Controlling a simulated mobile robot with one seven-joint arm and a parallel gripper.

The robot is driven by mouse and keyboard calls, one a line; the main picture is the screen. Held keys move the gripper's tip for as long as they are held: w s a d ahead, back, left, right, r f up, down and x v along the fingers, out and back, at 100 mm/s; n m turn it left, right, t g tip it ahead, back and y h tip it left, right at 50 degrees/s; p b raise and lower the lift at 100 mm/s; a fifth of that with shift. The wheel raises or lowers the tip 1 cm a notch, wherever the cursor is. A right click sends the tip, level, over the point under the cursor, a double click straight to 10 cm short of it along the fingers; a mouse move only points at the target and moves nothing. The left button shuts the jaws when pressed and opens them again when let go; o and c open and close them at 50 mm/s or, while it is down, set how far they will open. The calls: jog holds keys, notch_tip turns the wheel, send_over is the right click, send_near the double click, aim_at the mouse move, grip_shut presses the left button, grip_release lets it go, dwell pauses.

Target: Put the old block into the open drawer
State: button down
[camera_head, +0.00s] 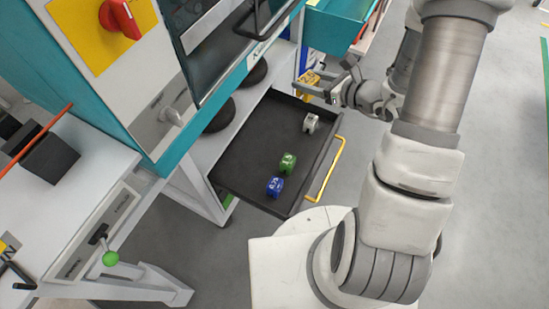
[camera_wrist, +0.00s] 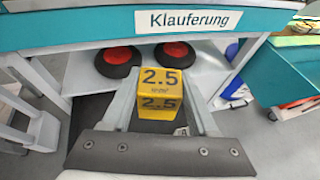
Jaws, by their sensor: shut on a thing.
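A yellow block (camera_wrist: 160,84) marked 2.5 sits between the two fingers of my gripper (camera_head: 320,88), which is shut on it. The block also shows in the head view (camera_head: 306,80), at the far right corner of the open drawer (camera_head: 245,150). It appears held up; its height above the drawer is hard to tell. The drawer is a dark tray with a yellow handle (camera_head: 325,170). In it lie a grey-white block (camera_head: 310,123), a green block (camera_head: 287,163) and a blue block (camera_head: 274,187). None of the blocks is visibly labelled old.
Round dark parts with red centres (camera_wrist: 117,60) lie on the shelf behind the drawer. A teal machine frame with the sign Klauferung (camera_wrist: 188,20) spans above. A teal bin (camera_head: 338,25) stands at the back right. The drawer's left and middle floor is bare.

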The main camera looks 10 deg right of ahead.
jog(key=s+f+n+g+y+b, duration=0.15)
jog(key=s+f+b, duration=0.35)
jog(key=f, duration=0.5)
jog(key=s+f+n+g+y+b, duration=0.1)
jog(key=s+f+n+b, duration=0.1)
jog(key=f+b, duration=0.55)
jog(key=b, duration=0.3)
send_over(275, 150)
notch_tip(275, 150, down, 9)
jog(key=shift+w+a+r, duration=0.1)
jog(key=shift+r, duration=0.05)
jog(key=shift+f+b, duration=0.85)
jog(key=shift+f, duration=1.1)
jog(key=shift+f+g, duration=0.15)
jog(key=shift+g, duration=0.1)
jog(key=shift+c, duration=0.8)
grip_release()
